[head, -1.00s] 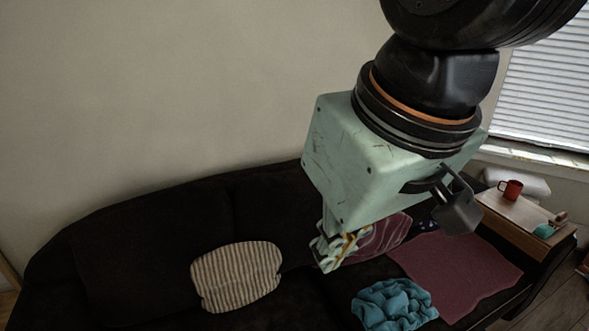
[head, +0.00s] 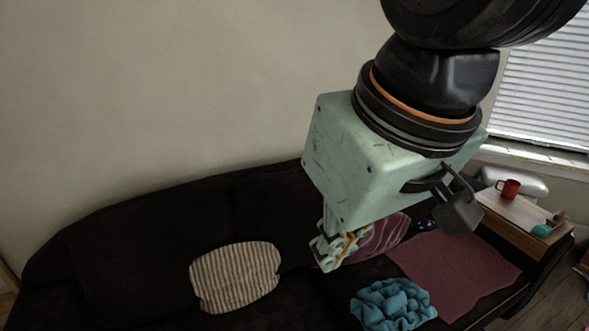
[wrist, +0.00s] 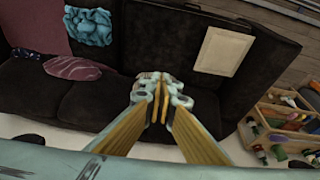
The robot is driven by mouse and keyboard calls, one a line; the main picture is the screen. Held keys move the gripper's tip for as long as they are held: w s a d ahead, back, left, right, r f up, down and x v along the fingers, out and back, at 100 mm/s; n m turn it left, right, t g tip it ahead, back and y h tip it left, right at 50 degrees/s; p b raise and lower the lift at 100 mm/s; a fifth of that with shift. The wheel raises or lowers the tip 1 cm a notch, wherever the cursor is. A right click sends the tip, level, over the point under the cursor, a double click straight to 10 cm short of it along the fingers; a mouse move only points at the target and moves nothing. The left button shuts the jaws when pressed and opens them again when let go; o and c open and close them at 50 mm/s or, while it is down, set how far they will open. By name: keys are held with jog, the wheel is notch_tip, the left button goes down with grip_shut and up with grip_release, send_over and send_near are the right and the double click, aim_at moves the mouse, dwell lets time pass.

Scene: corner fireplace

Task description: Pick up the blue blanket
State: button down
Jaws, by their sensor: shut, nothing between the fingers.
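The blue blanket (head: 393,304) lies crumpled on the dark sofa seat, at the bottom edge of the head view. It also shows in the wrist view (wrist: 88,25) at the top left, beside a flat dark red cloth. My gripper (head: 325,262) hangs above the sofa, up and to the left of the blanket in the head view and apart from it. In the wrist view my gripper (wrist: 160,100) is shut with its yellow-lined fingers together and nothing between them.
A striped cushion (head: 235,277) and a dark red cushion (head: 381,238) rest on the sofa. A flat red cloth (head: 455,272) lies right of the blanket. A red mug (head: 508,189) stands on a wooden side table (head: 512,214). A bin of bottles (wrist: 290,115) shows at right.

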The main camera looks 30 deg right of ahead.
jog(key=c, duration=3.4)
grip_release()
jog(key=shift+r, duration=0.1)
jog(key=shift+c, duration=0.2)
jog(key=o, duration=0.9)
jog(key=shift+w, duration=0.15)
